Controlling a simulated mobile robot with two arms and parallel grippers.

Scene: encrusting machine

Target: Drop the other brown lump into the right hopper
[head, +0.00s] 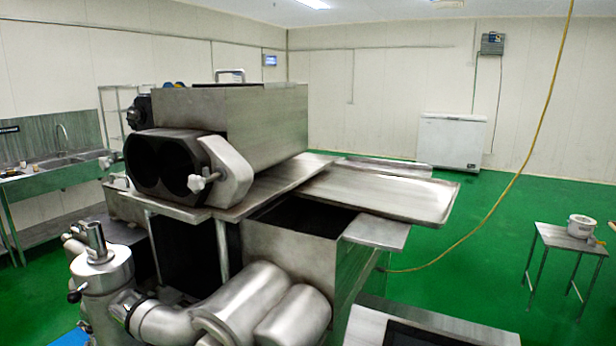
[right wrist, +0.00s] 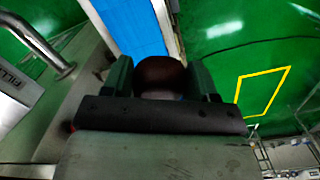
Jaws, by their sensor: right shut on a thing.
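The brown lump (right wrist: 160,70) shows dark and rounded between the two fingers of my right gripper (right wrist: 161,76) in the right wrist view. The gripper is shut on it, with a finger at each side. The steel encrusting machine (head: 230,125) fills the middle of the head view. An open-topped steel bin (head: 292,238) with a dark inside sits on its right side, partly under a flat tray. I cannot tell whether this bin is the right hopper. My left gripper is in neither view, and the head view does not clearly show my right gripper.
A flat steel tray (head: 385,192) juts out right of the machine. Steel pipes (head: 250,300) stand in front. A small table (head: 570,240) with a white pot (head: 581,225) stands at the right. A yellow cable (head: 500,200) hangs across. Green floor is clear between.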

